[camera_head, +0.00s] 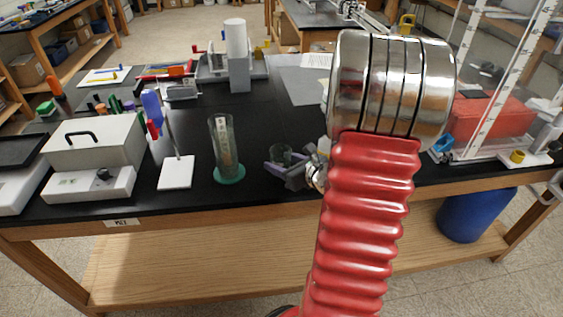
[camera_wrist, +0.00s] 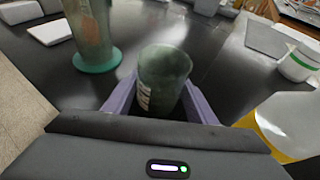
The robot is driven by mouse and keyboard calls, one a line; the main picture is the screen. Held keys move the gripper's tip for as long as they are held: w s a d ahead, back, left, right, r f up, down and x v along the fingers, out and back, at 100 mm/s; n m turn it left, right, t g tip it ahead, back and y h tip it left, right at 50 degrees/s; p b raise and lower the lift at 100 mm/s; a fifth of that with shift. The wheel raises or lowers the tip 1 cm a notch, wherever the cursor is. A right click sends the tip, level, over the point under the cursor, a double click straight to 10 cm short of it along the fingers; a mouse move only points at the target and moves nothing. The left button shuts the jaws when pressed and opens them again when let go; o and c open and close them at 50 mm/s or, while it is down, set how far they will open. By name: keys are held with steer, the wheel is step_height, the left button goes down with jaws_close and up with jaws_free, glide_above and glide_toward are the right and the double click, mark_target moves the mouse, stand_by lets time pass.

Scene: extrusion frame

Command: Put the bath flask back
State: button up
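A small greenish glass vessel with white markings (camera_wrist: 163,80) stands upright between the purple fingers of my gripper (camera_wrist: 160,92). It also shows in the head view (camera_head: 281,154), low at the table's front part. The fingers flank it closely on both sides; I cannot tell whether they press on it, or whether its base touches the table. I cannot tell for sure that it is the bath flask. A white box with a black-handled lid (camera_head: 97,139) stands at the left; its inside is hidden. My gripper (camera_head: 286,166) is partly hidden by my red arm.
A tall glass cylinder (camera_head: 222,143) on a green base stands left of my gripper, close by. A white plate with a rod (camera_head: 176,172) is further left. A clear frame with red contents (camera_head: 490,118) stands at the right.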

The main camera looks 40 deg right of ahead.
steer(key=shift+o, duration=1.3)
steer(key=shift+r, duration=0.15)
steer(key=shift+v, duration=6)
